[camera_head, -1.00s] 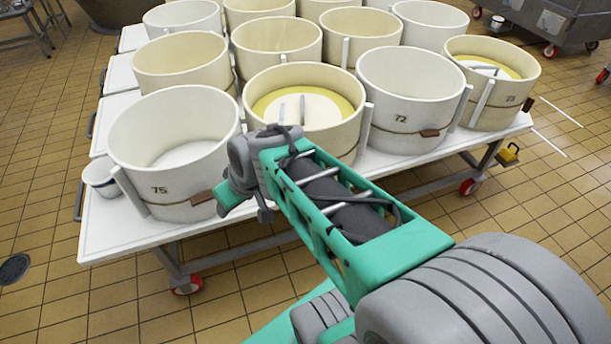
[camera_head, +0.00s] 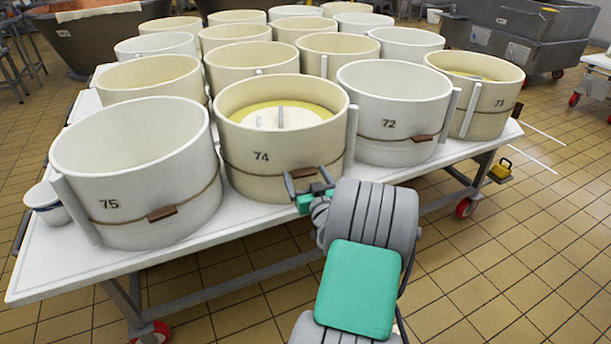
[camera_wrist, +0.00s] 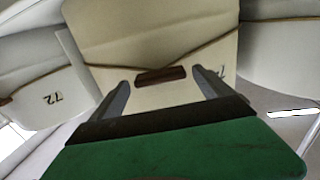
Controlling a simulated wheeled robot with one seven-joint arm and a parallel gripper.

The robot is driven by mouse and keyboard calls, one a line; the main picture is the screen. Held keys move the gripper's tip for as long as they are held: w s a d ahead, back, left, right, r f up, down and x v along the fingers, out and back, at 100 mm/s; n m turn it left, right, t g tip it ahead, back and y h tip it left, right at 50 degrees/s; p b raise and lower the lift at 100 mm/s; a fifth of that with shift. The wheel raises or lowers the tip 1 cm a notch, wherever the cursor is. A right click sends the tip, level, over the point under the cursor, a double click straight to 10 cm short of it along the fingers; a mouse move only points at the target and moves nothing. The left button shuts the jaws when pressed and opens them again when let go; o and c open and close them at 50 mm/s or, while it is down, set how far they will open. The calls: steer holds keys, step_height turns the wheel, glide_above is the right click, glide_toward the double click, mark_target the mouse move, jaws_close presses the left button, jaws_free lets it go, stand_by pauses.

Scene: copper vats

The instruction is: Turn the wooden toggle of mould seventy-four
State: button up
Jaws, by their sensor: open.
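Mould seventy-four (camera_head: 240,170) is a cream tub with a yellow-rimmed white lid inside it. It stands at the table's front edge between moulds 75 and 72, with a cord around its wall. Its brown wooden toggle (camera_wrist: 160,75) lies lengthwise along the cord in the wrist view. My gripper (camera_head: 305,175) is open in front of the tub's lower right wall. In the wrist view its fingers (camera_wrist: 162,82) stand on either side of the toggle, with nothing held. I cannot tell if they touch the wall. The number 74 is partly hidden in that view.
Mould 75 (camera_head: 140,185) stands close on the left and mould 72 (camera_head: 390,105) close on the right, each with its own toggle. Mould 73 (camera_head: 490,95) is further right. Several more tubs fill the white table (camera_head: 240,215) behind.

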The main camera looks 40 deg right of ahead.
steer(key=shift+w+d, duration=0.15)
steer(key=shift+w, duration=0.25)
steer(key=c, duration=1.4)
